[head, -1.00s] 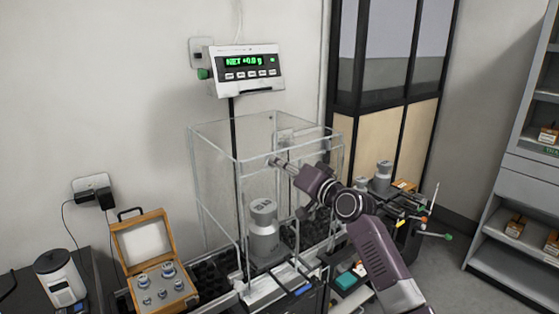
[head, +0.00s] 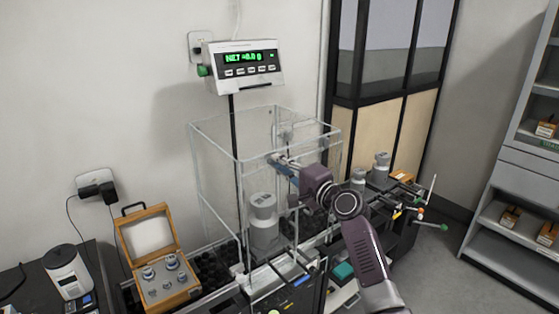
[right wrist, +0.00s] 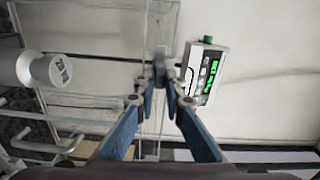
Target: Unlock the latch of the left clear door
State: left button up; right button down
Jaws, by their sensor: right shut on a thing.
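The clear draft enclosure (head: 218,140) with thin pale edges stands on the bench. A large grey weight (head: 263,225) stands inside it; the weight also shows at left in the right wrist view (right wrist: 45,70). My right gripper (head: 276,161) reaches in from the right to the upper part of the enclosure. In the right wrist view its blue-padded fingers (right wrist: 160,88) converge on a small grey latch piece (right wrist: 160,62) at a clear panel's edge. The fingers hide part of this piece, and I cannot tell whether it is locked. My left gripper is not in view.
The wall display (head: 244,68) shows a green NET reading. An open wooden case of weights (head: 158,250) stands left of the enclosure. More grey weights (head: 381,168) and small tools (head: 415,212) stand to its right. A grey shelf (head: 490,235) is at far right.

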jog(key=shift+f+m, duration=0.15)
jog(key=shift+m, duration=0.25)
jog(key=c, duration=2)
grip_release()
jog(key=v, duration=1.2)
